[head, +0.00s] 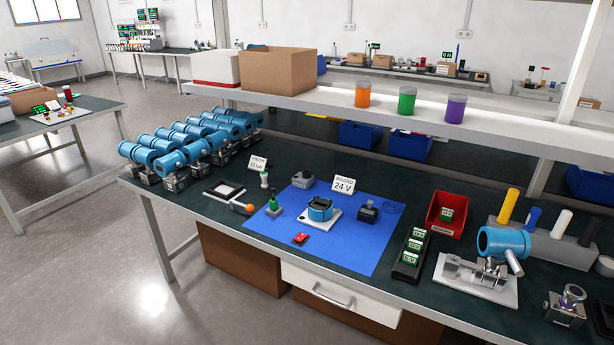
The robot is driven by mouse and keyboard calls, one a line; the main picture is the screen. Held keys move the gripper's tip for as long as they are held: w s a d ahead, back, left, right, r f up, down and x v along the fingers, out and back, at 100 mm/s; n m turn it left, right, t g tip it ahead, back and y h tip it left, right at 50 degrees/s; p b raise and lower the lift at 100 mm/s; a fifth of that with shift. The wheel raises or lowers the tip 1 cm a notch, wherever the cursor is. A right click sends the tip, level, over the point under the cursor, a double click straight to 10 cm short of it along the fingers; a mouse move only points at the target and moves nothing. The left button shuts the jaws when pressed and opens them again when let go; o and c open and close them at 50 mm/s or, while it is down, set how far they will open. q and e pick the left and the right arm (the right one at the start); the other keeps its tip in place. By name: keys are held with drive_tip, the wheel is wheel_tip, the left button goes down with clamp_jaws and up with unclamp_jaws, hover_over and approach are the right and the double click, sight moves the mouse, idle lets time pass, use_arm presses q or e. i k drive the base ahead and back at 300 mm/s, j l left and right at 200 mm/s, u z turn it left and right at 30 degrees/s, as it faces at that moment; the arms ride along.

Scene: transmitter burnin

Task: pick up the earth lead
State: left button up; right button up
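A thin dark loop (393,208) lies near the far right corner of the blue mat (340,255). It may be the earth lead, but it is too small to tell for sure. A small black block (368,211) stands just left of it on the mat. Neither of my grippers is in view.
A shelf (330,105) overhangs behind.

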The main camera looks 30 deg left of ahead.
sight(274, 202)
drive_tip(key=i+j, duration=0.15)
drive_tip(key=j, duration=0.2)
drive_tip(key=i+j, duration=0.15)
drive_tip(key=j, duration=0.25)
drive_tip(key=i+j, duration=0.15)
drive_tip(key=j, duration=0.2)
drive_tip(key=i+j, duration=0.15)
drive_tip(key=j, duration=0.2)
drive_tip(key=i+j, duration=0.1)
drive_tip(key=j, duration=0.25)
drive_tip(key=i+j, duration=0.15)
drive_tip(key=j, duration=0.25)
